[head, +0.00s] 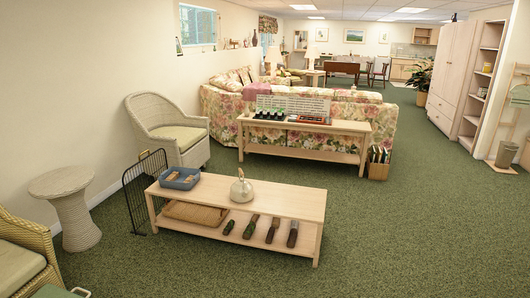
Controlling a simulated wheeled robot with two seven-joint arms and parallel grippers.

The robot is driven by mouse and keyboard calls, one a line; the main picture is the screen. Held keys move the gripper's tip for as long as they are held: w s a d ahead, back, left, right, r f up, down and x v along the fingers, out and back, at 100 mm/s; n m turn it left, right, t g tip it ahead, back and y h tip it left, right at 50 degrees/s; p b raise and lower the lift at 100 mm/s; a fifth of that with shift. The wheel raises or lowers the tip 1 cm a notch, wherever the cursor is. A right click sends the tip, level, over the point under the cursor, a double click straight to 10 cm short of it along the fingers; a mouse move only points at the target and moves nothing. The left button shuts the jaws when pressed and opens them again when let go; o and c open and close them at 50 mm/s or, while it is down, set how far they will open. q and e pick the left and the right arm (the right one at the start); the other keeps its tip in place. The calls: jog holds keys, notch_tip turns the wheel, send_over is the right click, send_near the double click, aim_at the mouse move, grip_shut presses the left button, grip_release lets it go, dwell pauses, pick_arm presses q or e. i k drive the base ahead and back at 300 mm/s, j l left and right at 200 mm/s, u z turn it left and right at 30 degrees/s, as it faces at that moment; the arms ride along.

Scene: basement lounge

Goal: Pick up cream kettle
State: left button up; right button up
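The cream kettle (241,188) stands upright on the top of the low wooden table (290,201), near the middle of its length. It is small and rounded, with a thin handle above it. Nothing touches it from above. Neither of my grippers shows in the head view.
A blue bin (179,178) sits on the table's left end. Several dark shoe-like items (272,229) and a woven tray (195,213) lie on its lower shelf. A black rack (146,190) and wicker chair (170,128) stand close to the left. Green carpet (410,240) is clear in front and right.

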aim_at(241, 191)
jog(key=i, duration=3.7)
jog(key=u, duration=0.3)
